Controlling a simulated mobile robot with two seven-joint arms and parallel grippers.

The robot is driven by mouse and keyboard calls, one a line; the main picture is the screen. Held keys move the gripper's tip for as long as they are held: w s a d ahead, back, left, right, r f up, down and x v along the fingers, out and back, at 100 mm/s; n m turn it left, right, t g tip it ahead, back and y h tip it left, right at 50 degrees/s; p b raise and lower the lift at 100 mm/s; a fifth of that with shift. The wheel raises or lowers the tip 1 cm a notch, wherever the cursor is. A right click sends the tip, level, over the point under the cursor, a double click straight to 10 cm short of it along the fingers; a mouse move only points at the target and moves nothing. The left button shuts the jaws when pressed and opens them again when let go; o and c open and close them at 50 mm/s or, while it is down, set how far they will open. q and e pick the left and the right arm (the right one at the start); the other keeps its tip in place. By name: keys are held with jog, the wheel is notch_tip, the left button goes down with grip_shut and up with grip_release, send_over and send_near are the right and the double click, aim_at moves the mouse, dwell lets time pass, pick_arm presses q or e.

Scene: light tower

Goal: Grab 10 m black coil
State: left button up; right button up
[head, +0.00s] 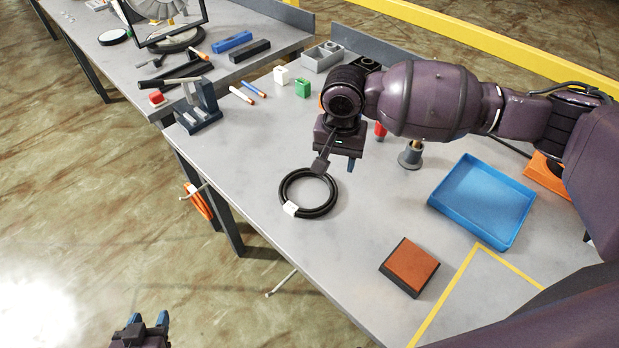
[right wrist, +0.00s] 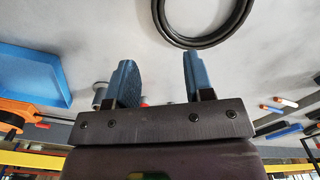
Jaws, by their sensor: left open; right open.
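The black coil (head: 319,214) lies flat on the grey table as a ring with a white tag on its near left side. Part of the black coil (right wrist: 206,44) also shows at the top of the right wrist view. My right gripper (head: 337,166) is above the table just behind the coil, apart from it. In the right wrist view its blue fingers (right wrist: 160,78) are spread with nothing between them. My left gripper (head: 148,321) is low at the bottom left, open and empty, off the table's side. No length marking on the tag is readable.
A blue tray (head: 483,203) and an orange-brown block (head: 409,267) lie to the right of the coil. Markers (head: 243,95) and a dark holder (head: 198,117) are at the back left.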

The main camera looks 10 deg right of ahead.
send_over(334, 192)
jog(key=f, duration=0.5)
jog(key=shift+s+b, duration=0.2)
jog(key=shift+b, duration=0.15)
jog(key=shift+f, duration=0.7)
jog(key=shift+w+f+b, duration=0.15)
jog(key=shift+f+b, duration=0.25)
jog(key=shift+f, duration=1.7)
jog(key=c, duration=0.8)
pick_arm(q)
jog(key=shift+s+a+f, duration=0.1)
jog(key=shift+s+f, duration=0.2)
jog(key=shift+f, duration=0.3)
jog(key=shift+s+a+f, duration=0.1)
jog(key=shift+s+f, duration=0.15)
jog(key=shift+f, duration=0.3)
pick_arm(e)
grip_shut()
